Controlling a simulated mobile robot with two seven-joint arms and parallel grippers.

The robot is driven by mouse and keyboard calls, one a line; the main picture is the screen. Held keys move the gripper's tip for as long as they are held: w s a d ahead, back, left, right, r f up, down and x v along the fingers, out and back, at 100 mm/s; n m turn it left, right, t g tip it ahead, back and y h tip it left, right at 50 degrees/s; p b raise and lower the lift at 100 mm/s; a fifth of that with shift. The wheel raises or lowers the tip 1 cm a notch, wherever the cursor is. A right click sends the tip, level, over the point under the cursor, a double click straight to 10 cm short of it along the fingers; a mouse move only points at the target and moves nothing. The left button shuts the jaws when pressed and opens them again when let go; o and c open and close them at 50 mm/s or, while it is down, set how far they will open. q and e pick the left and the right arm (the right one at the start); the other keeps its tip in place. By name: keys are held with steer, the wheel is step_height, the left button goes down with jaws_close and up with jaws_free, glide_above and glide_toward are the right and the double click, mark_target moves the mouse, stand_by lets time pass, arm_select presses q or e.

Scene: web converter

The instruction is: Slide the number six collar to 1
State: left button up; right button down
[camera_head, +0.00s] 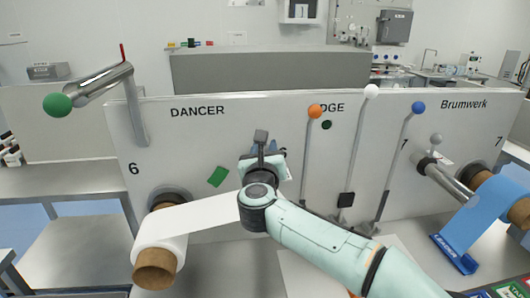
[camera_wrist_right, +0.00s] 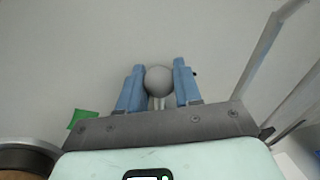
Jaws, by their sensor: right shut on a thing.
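My right gripper (camera_head: 268,152) is in front of the white panel, and its arm comes in from the lower right. In the right wrist view its blue fingers stand on either side of a grey ball knob (camera_wrist_right: 158,80) on a short pale stem, shut on it. In the head view the gripper hides this knob. A black "6" (camera_head: 133,169) is printed at the panel's left. Below it a dark ring (camera_head: 170,194) sits behind the white roll (camera_head: 160,245). I cannot make out a marked number six collar or its scale. My left gripper is not in view.
A steel arm with a green ball (camera_head: 57,105) juts out at the left. Levers with orange (camera_head: 315,111), white (camera_head: 371,91) and blue (camera_head: 418,107) knobs stand right of my gripper. A blue-web roll (camera_head: 485,210) is at the far right.

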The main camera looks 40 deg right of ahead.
steer(key=c, duration=0.8)
jaws_free()
steer(key=b+v, duration=0.2)
steer(key=v, duration=1.1)
steer(key=shift+s, duration=0.15)
steer(key=shift+a, duration=0.1)
